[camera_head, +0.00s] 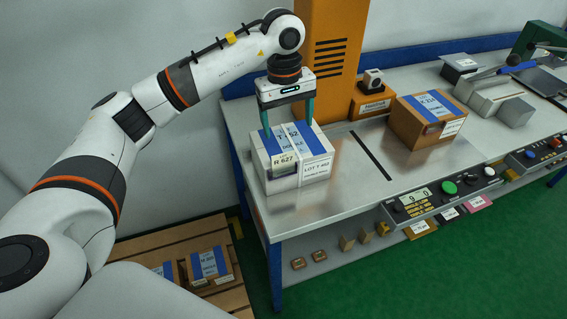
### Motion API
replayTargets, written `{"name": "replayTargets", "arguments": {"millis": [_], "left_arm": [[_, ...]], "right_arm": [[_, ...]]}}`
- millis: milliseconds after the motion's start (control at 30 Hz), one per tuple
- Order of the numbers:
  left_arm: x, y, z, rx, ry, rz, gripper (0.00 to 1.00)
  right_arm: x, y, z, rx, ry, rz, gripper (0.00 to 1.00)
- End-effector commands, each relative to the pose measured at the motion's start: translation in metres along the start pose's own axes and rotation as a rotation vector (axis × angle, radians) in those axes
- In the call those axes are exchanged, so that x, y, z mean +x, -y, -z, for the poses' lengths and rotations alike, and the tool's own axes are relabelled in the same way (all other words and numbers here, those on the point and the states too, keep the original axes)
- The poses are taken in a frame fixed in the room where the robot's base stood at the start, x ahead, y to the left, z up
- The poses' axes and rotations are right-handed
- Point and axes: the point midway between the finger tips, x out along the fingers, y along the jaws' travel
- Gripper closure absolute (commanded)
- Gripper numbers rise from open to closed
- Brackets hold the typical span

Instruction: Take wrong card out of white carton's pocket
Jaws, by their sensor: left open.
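The white carton (316,182) stands on the left end of the metal bench. It has blue tape and printed labels reading T 462 on top and LOT T 462 on the front. A card reading R 627 (284,162) sits at the left of its front face, in the pocket. My left gripper (287,122) points down over the carton's top, with its teal fingers apart on either side of the top label. I cannot tell whether the fingers touch the carton. Nothing shows between them but the carton. My right gripper is out of view.
A brown carton (408,124) stands farther right on the bench. An orange machine column (325,50) rises behind the white carton. A control panel (445,192) with buttons runs along the front edge. More cartons lie on a pallet (222,294) below left. Bare bench lies between the two cartons.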

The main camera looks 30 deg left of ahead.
Motion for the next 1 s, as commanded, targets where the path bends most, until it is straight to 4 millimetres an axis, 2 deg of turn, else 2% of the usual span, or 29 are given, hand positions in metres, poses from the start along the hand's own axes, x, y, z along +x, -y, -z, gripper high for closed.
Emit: {"name": "replayTargets", "arguments": {"millis": [67, 167, 400, 667, 833, 1000], "left_arm": [[-0.005, -0.008, -0.009, 0.0, 0.033, -0.037, 0.18], [0.001, -0.012, -0.013, 0.001, 0.043, -0.055, 0.18], [0.042, -0.014, -0.013, 0.0, 0.039, -0.055, 0.18], [0.064, -0.013, -0.014, 0.001, 0.04, -0.051, 0.18], [0.087, -0.012, -0.013, 0.0, 0.037, -0.054, 0.18], [0.108, -0.013, -0.015, -0.001, 0.04, -0.05, 0.18]], "right_arm": [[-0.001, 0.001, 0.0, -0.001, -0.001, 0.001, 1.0], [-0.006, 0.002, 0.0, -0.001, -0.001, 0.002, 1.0], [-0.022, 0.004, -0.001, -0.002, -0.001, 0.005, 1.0], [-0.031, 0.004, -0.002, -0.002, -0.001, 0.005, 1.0], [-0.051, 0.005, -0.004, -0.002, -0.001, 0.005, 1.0], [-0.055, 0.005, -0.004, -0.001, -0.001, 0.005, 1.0]]}}
